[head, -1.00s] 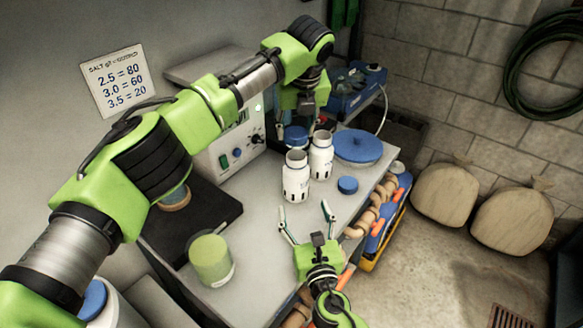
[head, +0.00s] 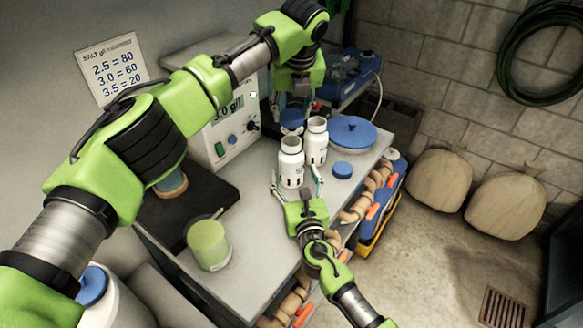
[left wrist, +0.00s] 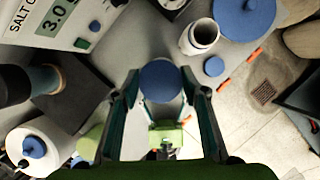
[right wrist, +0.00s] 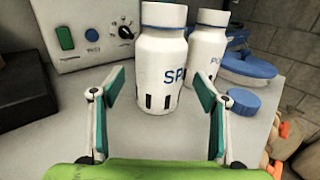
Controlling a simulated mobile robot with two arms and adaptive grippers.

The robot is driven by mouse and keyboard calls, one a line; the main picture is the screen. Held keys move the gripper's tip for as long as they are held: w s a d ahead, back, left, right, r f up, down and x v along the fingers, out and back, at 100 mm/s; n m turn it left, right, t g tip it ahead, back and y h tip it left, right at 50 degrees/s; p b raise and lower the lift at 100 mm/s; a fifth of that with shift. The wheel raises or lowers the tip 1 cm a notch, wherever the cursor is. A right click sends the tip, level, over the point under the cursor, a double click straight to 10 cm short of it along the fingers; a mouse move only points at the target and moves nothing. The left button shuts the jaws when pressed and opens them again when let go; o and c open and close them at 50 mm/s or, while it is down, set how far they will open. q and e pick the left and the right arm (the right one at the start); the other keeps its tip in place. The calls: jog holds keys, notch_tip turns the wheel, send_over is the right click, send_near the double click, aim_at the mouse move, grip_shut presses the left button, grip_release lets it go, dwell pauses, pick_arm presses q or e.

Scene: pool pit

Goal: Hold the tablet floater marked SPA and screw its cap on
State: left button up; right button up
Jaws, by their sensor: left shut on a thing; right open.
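The white floater marked SPA (head: 290,163) stands upright and uncapped on the bench. In the right wrist view its body (right wrist: 160,60) shows the letters "SP". My left gripper (head: 292,110) points down, shut on a blue cap (left wrist: 160,81), above the bench near the SPA floater. The cap hides what is below it in the left wrist view. My right gripper (right wrist: 161,88) is open, low over the bench, its fingers toward either side of the SPA floater. The floater stands just beyond the fingertips, and I see no grip on it.
A second open white floater (head: 316,140) stands close at the right. A loose blue cap (head: 342,170) and a large blue lid (head: 352,132) lie further right. A meter box (head: 225,130) stands behind at left, a green-yellow jar (head: 208,243) at the front left.

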aim_at(291, 126)
pick_arm(q)
jog(key=shift+w+f, duration=0.1)
jog(key=shift+w, duration=0.05)
pick_arm(e)
jog(key=w, duration=0.3)
jog(key=shift+w+a, duration=0.5)
jog(key=shift+w, duration=0.25)
jog(key=shift+c, duration=0.4)
jog(key=c, duration=1.6)
pick_arm(q)
jog(key=shift+f, duration=2.35)
pick_arm(e)
jog(key=shift+c, duration=0.2)
pick_arm(q)
jog(key=shift+f, duration=0.9)
jog(key=shift+f, duration=0.5)
